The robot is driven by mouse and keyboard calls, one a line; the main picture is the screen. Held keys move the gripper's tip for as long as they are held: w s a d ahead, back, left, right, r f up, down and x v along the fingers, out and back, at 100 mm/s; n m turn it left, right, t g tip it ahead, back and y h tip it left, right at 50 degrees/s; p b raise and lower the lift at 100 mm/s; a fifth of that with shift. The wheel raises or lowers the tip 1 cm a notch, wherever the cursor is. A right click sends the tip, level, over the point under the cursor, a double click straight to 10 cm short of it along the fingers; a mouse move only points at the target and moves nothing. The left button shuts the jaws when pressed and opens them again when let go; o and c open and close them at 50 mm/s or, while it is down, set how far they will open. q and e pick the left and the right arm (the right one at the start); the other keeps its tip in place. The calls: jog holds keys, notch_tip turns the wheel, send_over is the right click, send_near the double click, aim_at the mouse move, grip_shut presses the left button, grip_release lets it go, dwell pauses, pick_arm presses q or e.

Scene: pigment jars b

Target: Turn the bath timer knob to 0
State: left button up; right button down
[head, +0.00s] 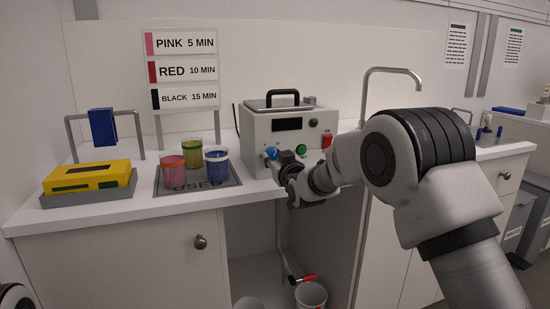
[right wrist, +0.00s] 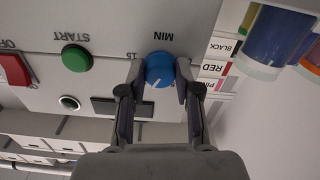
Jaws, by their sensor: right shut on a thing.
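The blue timer knob (head: 272,153) is on the front face of the white bath unit (head: 258,128), below its dark display. My right gripper (head: 281,160) reaches the knob from the front right. In the right wrist view, which is upside down, the knob (right wrist: 160,68) sits between the two fingertips, and the gripper is shut on it. A white pointer line on the knob slants toward the lower left of that view. "MIN" and a "15" mark show near it; the fingers hide other marks, and no 0 is readable. My left gripper is not in view.
A green START button (head: 301,150) and a red OFF switch (head: 326,141) sit right of the knob. Jars of pink (head: 173,172), yellow and blue stand on a grey tray at left. A yellow box (head: 87,177) lies farther left. A bin (head: 311,295) stands below.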

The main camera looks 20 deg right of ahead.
jog(key=n, duration=0.7)
jog(key=shift+p, duration=0.3)
jog(key=n, duration=0.6)
jog(key=shift+n, duration=0.3)
jog(key=n, duration=1.2)
jog(key=shift+n, duration=0.3)
jog(key=c, duration=0.8)
grip_release()
